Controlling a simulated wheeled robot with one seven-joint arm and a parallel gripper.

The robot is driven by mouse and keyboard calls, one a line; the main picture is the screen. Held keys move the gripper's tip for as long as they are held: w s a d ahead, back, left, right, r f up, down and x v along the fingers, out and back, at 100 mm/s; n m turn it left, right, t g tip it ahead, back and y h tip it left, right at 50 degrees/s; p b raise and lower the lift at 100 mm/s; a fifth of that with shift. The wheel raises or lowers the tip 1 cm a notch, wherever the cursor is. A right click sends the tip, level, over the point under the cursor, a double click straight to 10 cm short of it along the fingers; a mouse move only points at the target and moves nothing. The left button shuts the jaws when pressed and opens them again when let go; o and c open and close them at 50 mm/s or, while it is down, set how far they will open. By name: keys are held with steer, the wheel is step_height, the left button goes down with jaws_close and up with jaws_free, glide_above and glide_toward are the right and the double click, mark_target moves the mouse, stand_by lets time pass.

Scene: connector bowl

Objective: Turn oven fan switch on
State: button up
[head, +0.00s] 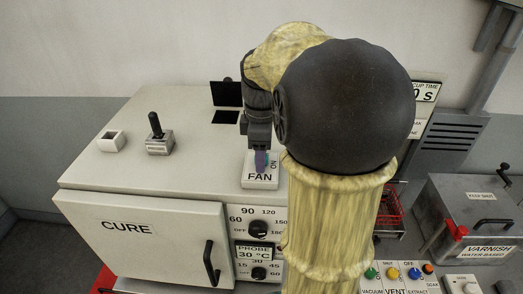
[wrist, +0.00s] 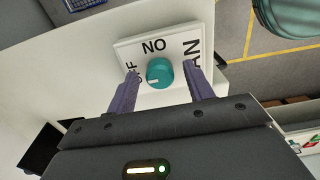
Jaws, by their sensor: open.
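The fan switch is a teal round knob (wrist: 159,72) with a pale pointer mark, on a white plate (wrist: 128,50) lettered NO and, partly covered, F and AN. In the head view the white plate (head: 260,183) reads FAN and stands on top of the white oven (head: 95,180). My gripper (wrist: 163,85) is open, with one purple finger on each side of the knob. I cannot tell whether the fingers touch it. In the head view my gripper (head: 262,162) is over the plate and hides most of the knob.
A PROBE lever (head: 157,135) and a small white block (head: 111,141) stand on the oven top, left of the plate. Dials (head: 258,228) are on the oven front. A red basket (head: 390,212) and a varnish box (head: 480,215) are at the right.

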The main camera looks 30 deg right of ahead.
steer(key=shift+c, duration=0.2)
steer(key=c, duration=0.9)
steer(key=shift+c, duration=0.2)
